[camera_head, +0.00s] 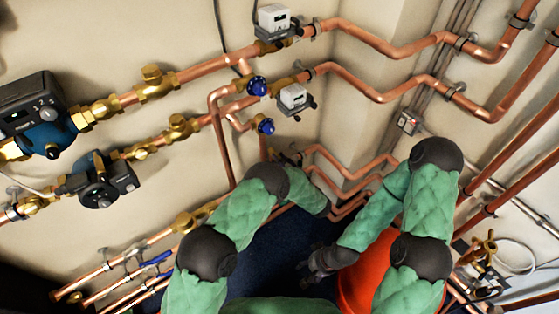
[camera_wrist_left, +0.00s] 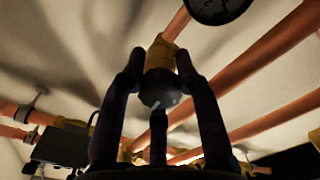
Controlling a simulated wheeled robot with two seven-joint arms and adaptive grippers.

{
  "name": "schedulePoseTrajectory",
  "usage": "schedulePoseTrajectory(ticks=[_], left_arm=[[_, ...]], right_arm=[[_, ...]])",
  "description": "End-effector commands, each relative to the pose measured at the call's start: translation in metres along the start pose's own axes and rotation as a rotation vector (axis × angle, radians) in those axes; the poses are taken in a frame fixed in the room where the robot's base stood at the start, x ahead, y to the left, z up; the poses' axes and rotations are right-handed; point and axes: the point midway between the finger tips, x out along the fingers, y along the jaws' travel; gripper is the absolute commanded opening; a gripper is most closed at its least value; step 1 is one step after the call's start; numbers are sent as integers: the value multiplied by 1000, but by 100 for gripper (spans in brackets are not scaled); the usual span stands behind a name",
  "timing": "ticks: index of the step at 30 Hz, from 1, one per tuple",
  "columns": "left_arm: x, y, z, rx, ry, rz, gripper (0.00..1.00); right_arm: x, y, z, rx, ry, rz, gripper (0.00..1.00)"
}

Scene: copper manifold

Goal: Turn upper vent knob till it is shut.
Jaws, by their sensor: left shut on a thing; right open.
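The vent knob (camera_wrist_left: 158,90) is a dark round cap with a small white mark, on a brass fitting (camera_wrist_left: 160,54) in the left wrist view. My left gripper (camera_wrist_left: 159,63) has its fingers around this knob and is shut on it. In the head view my left arm covers the knob and its fingers, so its place among the pipes cannot be told there. My right gripper (camera_head: 321,263) is dark, open and empty, low in the head view beside an orange-red rounded thing (camera_head: 365,272).
Copper pipes (camera_head: 345,85) run along the wall and corner. Pumps (camera_head: 38,112) (camera_head: 97,181) are at the left. A round gauge (camera_wrist_left: 218,6) is near the left gripper.

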Motion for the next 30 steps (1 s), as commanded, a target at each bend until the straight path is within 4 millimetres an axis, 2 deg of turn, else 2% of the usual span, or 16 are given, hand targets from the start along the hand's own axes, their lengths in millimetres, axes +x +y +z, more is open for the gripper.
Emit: schedulePoseTrajectory(ticks=[9, 25, 26, 27, 28, 30], left_arm=[[0, -2, 0, 117, -2, -2, 0], [0, -2, 0, 138, -2, -2, 0], [0, -2, 0, 138, -2, -2, 37], [0, -2, 0, 138, -2, -2, 48], [0, -2, 0, 138, -2, -2, 56], [0, -2, 0, 137, -1, -2, 56]], right_arm=[[-1, 0, 0, 0, 0, 0, 56], [-1, 0, 0, 0, 0, 0, 56], [-1, 0, 0, 0, 0, 0, 56], [-1, 0, 0, 0, 0, 0, 56], [-1, 0, 0, 0, 0, 0, 56], [-1, 0, 0, 0, 0, 0, 56]])
